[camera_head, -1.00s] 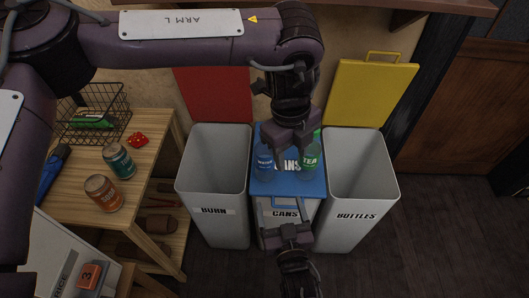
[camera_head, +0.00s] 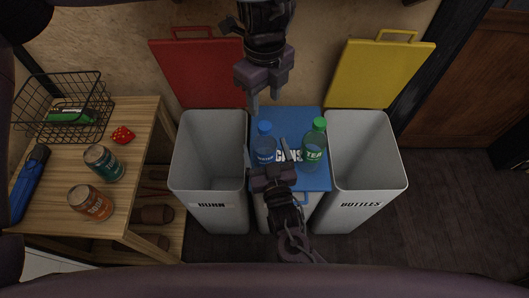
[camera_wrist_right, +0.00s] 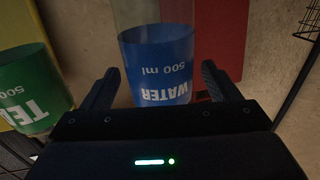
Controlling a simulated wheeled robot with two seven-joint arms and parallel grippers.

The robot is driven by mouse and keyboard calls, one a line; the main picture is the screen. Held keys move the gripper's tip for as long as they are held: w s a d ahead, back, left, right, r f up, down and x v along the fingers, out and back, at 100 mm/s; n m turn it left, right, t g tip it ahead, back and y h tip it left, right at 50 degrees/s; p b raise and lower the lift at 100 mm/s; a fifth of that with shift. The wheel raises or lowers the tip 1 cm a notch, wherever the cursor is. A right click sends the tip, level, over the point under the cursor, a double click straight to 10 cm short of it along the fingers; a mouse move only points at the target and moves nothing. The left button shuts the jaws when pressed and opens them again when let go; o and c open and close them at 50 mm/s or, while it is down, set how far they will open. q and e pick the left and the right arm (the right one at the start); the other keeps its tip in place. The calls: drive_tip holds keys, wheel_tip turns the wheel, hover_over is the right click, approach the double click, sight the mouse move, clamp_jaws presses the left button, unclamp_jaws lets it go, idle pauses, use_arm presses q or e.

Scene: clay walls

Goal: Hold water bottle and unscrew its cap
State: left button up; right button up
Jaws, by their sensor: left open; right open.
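The water bottle (camera_head: 264,145), clear with a blue cap (camera_head: 265,127) and blue label, stands upright on the blue lid (camera_head: 296,121) of the CANS bin; its label shows in the right wrist view (camera_wrist_right: 158,62). My right gripper (camera_head: 267,153) is open, with one finger on each side of the bottle's lower part. In the right wrist view its fingers (camera_wrist_right: 160,85) stand apart from the label, with gaps on both sides. My left gripper (camera_head: 263,98) is open and empty, pointing down behind and above the cap. The cap appears on the bottle.
A green-capped TEA bottle (camera_head: 314,148) stands close to the right on the same lid. Open bins BURN (camera_head: 209,187) and BOTTLES (camera_head: 367,185) flank it. Red (camera_head: 197,75) and yellow (camera_head: 381,75) lids stand behind.

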drive_tip(key=shift+w+a, duration=0.2)
drive_tip(key=shift+w, duration=0.45)
